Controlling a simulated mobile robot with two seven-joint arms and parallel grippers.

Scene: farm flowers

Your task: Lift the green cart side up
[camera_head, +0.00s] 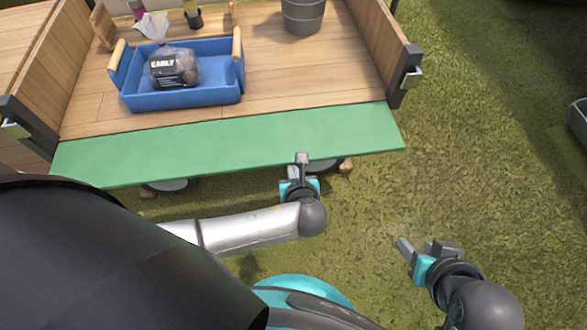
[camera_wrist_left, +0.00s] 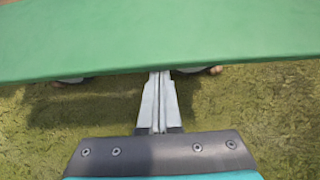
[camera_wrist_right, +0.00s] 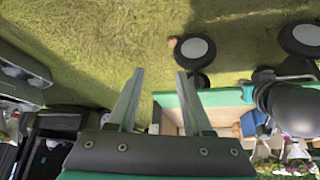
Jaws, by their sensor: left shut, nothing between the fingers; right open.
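The green cart side (camera_head: 230,145) is a long flat panel folded down at the near edge of the wooden cart. It fills the upper part of the left wrist view (camera_wrist_left: 160,40). My left gripper (camera_head: 302,158) is shut and empty at the panel's near edge, right of its middle. In the left wrist view its closed fingertips (camera_wrist_left: 160,75) meet the panel's lower edge; I cannot tell whether they touch it. My right gripper (camera_head: 415,245) is open and empty over the grass, right of and nearer than the panel. In the right wrist view its fingers (camera_wrist_right: 160,80) are spread.
On the cart bed stand a blue crate (camera_head: 182,100) holding a bag (camera_head: 172,68) and a grey bucket (camera_head: 303,14). Wooden side walls with metal latches (camera_head: 413,77) flank the panel. Cart wheels (camera_wrist_right: 194,50) show below. Grass (camera_head: 480,180) is free to the right.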

